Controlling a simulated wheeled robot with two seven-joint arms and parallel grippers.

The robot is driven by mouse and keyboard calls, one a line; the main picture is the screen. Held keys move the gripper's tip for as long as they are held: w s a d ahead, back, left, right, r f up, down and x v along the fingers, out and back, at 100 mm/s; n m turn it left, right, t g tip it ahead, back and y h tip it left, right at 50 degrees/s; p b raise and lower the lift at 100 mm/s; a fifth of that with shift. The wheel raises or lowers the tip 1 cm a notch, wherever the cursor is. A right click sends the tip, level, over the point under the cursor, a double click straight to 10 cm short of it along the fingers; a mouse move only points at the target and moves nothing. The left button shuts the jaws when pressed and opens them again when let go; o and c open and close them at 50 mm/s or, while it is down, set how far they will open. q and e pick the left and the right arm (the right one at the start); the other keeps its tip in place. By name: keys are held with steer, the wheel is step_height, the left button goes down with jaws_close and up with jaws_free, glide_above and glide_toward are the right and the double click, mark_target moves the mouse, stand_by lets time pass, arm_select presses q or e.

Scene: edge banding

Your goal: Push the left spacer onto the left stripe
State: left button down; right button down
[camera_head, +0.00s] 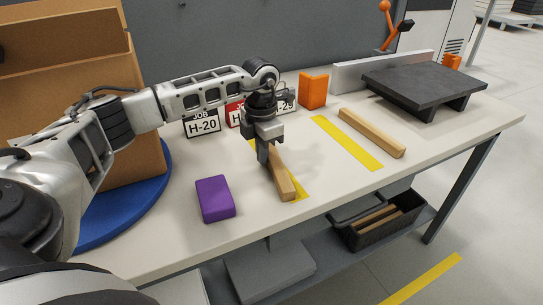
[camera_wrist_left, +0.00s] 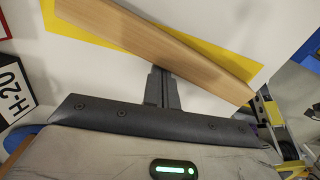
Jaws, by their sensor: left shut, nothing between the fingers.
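The left spacer (camera_head: 283,180), a light wooden bar, lies on the table at the middle. The left stripe (camera_head: 301,190), yellow, shows along the bar's right side at its near end; the bar covers part of it. In the left wrist view the spacer (camera_wrist_left: 160,42) lies slantwise across the stripe (camera_wrist_left: 222,57), with yellow on both sides. My left gripper (camera_head: 263,158) is low beside the spacer's left side. Its shut, empty fingers (camera_wrist_left: 161,75) point at the bar's long edge and are touching or very close; I cannot tell which. My right gripper is not in view.
A purple block (camera_head: 215,198) stands left of the gripper. A second wooden bar (camera_head: 371,132) lies right of another yellow stripe (camera_head: 346,143). Job signs (camera_head: 202,123), an orange block (camera_head: 313,90) and a dark raised plate (camera_head: 425,84) stand behind. Clear table lies between the stripes.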

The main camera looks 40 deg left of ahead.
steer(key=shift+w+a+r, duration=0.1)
